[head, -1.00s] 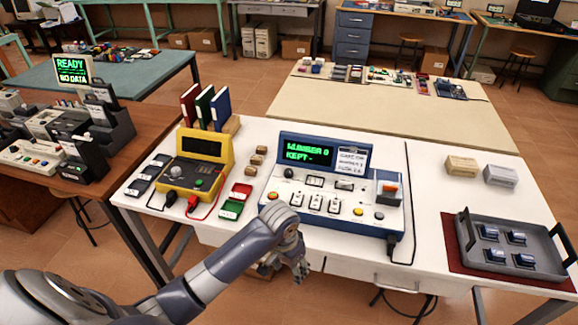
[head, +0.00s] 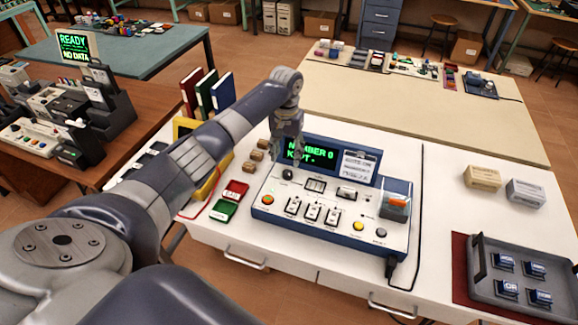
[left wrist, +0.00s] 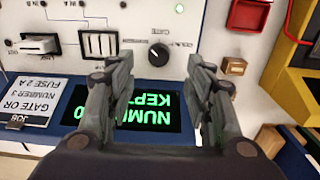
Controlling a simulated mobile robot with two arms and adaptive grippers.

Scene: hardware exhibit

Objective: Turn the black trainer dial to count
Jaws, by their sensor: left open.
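The blue and white trainer (head: 330,215) stands on the white table. Its black dial (head: 287,174) is at its upper left, below the green-lettered display (head: 311,151), which reads NUMBER 0 and KEPT. In the left wrist view the dial (left wrist: 158,54) shows a pale pointer mark and lies between the fingers in the picture, just beyond their tips. My left gripper (head: 287,154) is open and empty, pointing down over the dial, and no contact shows. The left wrist view shows its two spread fingers (left wrist: 161,66). My right gripper is not in view.
A yellow meter (head: 183,128) is partly hidden behind my left arm. Red (head: 236,190) and green (head: 223,210) blocks and small wooden blocks lie left of the trainer. A grey tray (head: 520,262) with several blue-topped parts stands at the right. The table between is mostly clear.

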